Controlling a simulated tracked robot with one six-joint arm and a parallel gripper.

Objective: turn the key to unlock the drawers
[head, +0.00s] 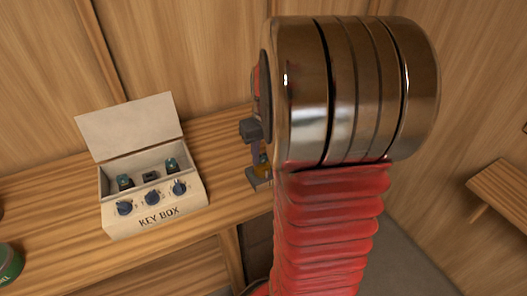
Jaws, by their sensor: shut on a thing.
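My gripper (257,156) is mostly hidden behind my own arm, and only a narrow dark part of it shows at the arm's left edge. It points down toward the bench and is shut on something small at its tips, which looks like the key. The key's shape and its angle cannot be made out. A small grey block with a brass-coloured part (261,175) sits at the bench edge right under the gripper. The drawers are not clearly seen; a dark opening shows below the bench, partly covered by my arm.
A cream box marked KEY BOX (158,215) stands on the wooden bench (60,215) with its lid open, blue knobs on its front and small dark items inside. A green tin (9,264) is at the left edge. A wooden shelf (503,190) juts out at right.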

